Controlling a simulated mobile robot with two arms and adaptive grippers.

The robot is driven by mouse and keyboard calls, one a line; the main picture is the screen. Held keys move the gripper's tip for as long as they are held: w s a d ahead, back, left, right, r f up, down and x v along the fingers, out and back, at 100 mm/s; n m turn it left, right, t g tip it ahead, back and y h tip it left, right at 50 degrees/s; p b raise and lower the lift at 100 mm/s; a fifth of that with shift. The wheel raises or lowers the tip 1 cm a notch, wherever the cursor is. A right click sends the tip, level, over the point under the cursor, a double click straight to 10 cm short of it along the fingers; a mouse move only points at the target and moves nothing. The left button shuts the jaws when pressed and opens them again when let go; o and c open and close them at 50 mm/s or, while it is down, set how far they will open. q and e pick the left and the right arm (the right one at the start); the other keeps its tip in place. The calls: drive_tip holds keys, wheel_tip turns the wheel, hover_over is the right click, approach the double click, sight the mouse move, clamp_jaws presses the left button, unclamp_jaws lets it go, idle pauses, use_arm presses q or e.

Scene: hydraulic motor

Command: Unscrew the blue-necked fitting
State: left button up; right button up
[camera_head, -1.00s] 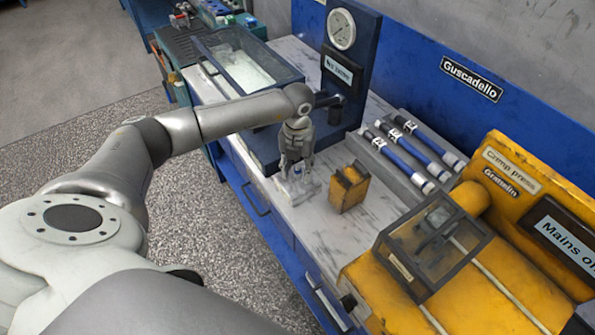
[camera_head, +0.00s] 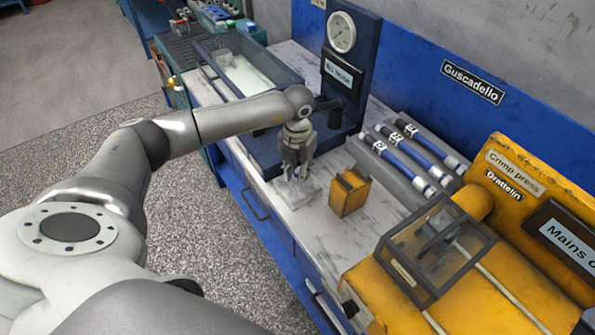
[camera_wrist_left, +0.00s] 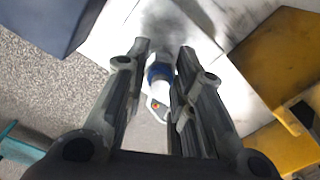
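The blue-necked fitting (camera_wrist_left: 158,72) shows in the left wrist view as a white piece with a blue band and a small orange mark near its lower end. My left gripper (camera_wrist_left: 164,50) has one finger on each side of it, with narrow gaps showing, so it looks open around the fitting. In the head view my left gripper (camera_head: 298,176) points down over a small pale block (camera_head: 300,194) on the bench, and its fingers hide most of the fitting. My right gripper is not in view.
A yellow block (camera_head: 349,193) stands close to the right of the gripper. A blue gauge stand (camera_head: 345,75) rises behind it. A grey rack (camera_head: 392,172) with blue-and-white tubes and a yellow crimp press (camera_head: 410,285) are at the right. The bench's front edge is near.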

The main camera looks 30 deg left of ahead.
use_arm(q)
clamp_jaws()
drive_tip(key=n+p, duration=0.1)
drive_tip(key=n, duration=0.2)
drive_tip(key=shift+r, duration=0.15)
drive_tip(key=shift+n+p, duration=0.35)
drive_tip(key=shift+n, duration=0.95)
drive_tip(key=shift+n+p, duration=0.45)
drive_tip(key=shift+n, duration=0.45)
drive_tip(key=n+p, duration=0.1)
drive_tip(key=n, duration=0.2)
drive_tip(key=shift+n, duration=0.5)
